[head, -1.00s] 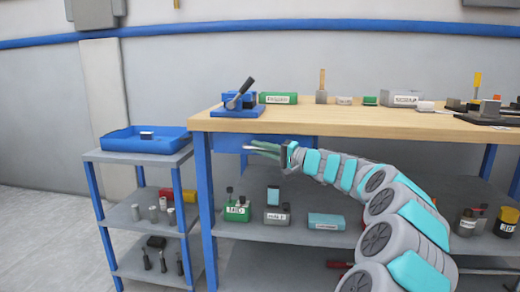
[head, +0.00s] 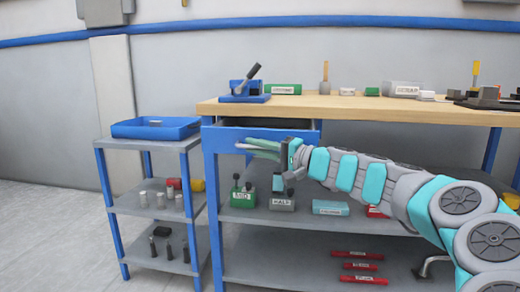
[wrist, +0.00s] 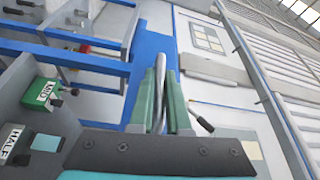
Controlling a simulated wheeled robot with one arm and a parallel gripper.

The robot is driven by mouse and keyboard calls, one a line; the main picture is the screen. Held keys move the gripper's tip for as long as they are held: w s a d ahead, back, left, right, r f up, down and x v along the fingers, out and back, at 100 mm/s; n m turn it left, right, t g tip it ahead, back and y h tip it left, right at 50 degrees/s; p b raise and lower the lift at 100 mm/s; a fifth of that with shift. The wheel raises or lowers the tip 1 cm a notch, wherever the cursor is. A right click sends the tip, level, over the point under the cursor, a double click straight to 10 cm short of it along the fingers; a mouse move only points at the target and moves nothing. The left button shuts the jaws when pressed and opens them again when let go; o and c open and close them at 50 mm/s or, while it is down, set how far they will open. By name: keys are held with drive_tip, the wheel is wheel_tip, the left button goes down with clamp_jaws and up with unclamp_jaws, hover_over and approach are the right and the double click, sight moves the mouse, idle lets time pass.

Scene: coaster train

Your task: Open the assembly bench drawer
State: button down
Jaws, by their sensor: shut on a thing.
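The assembly bench drawer (head: 222,142) is a blue-fronted drawer under the left end of the wooden bench top (head: 350,108). It stands pulled out, with a dark gap showing above its front. My gripper (head: 255,146) is in front of it, and its green fingers are shut on the drawer's metal bar handle (wrist: 160,62). In the wrist view the fingers (wrist: 160,98) close around the bar, with the blue drawer front beyond. Part of the drawer front is hidden behind my gripper in the head view.
A blue clamp tool (head: 245,88) stands on the bench above the drawer. A grey side shelf with a blue tray (head: 156,128) is at the left. Labelled boxes, such as a green one (head: 243,198), sit on the lower shelf. Floor is clear at front left.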

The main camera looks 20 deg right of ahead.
drive_tip(key=s+a+b, duration=0.1)
drive_tip(key=s+a, duration=0.3)
drive_tip(key=s, duration=0.2)
drive_tip(key=shift+b, duration=0.35)
drive_tip(key=c, duration=0.9)
unclamp_jaws()
drive_tip(key=shift+v, duration=3.9)
drive_tip(key=shift+a, duration=0.1)
